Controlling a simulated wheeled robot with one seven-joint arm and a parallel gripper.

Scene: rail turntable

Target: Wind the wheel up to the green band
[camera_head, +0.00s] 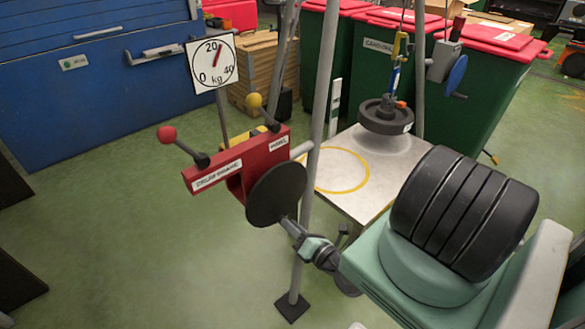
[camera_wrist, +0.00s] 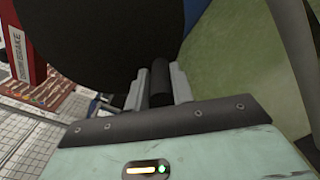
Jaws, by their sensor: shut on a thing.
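The wheel is a black disc (camera_head: 275,196) on the near side of a red bracket (camera_head: 238,172) on an upright post. It fills the top of the wrist view (camera_wrist: 90,35). My gripper (camera_head: 303,236) is at its lower right. In the wrist view my gripper (camera_wrist: 160,88) is shut on a short dark handle (camera_wrist: 160,80) that stands out from the disc. A round dial (camera_head: 212,64) marked 0, 20 and 40 kg has a red needle close to 20. I see no green band. A dark weight (camera_head: 386,116) hangs from a hook over a pale table (camera_head: 375,198).
A red-knobbed lever (camera_head: 167,134) and a yellow-knobbed lever (camera_head: 255,101) stick up from the bracket. A post (camera_head: 320,100) stands right behind the wheel. A blue disc (camera_head: 457,76) is on the right-hand post. Green bins (camera_head: 378,70) stand behind. The floor at left is clear.

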